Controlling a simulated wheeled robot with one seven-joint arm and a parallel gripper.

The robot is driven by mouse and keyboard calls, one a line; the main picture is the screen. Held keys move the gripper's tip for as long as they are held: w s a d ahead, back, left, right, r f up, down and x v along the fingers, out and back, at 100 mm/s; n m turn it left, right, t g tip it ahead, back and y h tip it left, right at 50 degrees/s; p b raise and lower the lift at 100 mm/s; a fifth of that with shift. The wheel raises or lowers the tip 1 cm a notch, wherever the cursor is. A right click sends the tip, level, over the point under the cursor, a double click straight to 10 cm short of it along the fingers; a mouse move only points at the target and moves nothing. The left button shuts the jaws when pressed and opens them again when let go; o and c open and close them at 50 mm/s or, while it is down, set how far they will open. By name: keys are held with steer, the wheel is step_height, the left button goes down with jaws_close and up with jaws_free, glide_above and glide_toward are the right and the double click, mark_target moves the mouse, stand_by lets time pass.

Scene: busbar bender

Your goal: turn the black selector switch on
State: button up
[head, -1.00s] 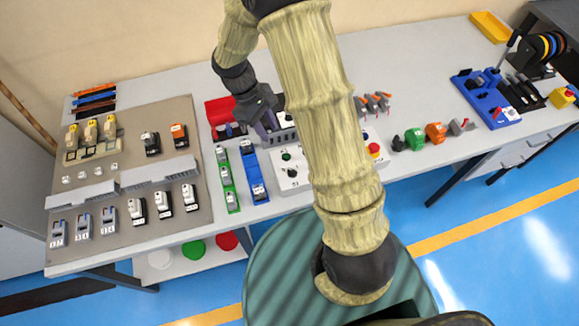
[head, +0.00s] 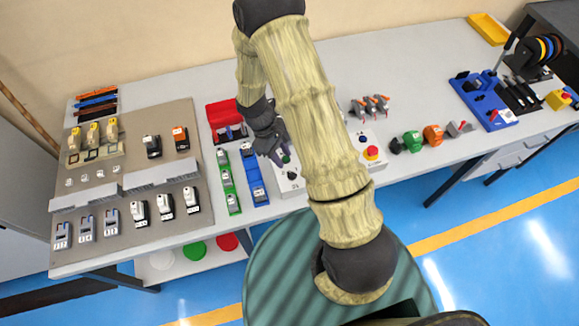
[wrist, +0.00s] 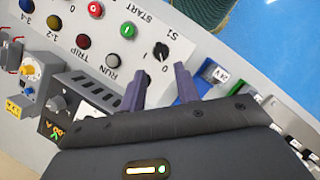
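The black selector switch (wrist: 161,51) is a round knob on the pale control panel (wrist: 178,28), near the mark S1. In the head view the switch (head: 292,175) shows just below my gripper (head: 281,155). In the wrist view my gripper (wrist: 160,84) has two purple fingers standing apart with nothing between them. The switch lies beyond the fingertips, roughly in line with the gap. I see no contact. I cannot tell for certain which mark the knob points to.
A blue rail (head: 254,179) with modules lies left of the panel. A red box (head: 225,113) stands behind.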

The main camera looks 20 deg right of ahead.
mark_target(292, 173)
steer(key=p+x, duration=0.1)
steer(key=x, duration=0.6)
steer(key=shift+c, duration=0.2)
jaws_close()
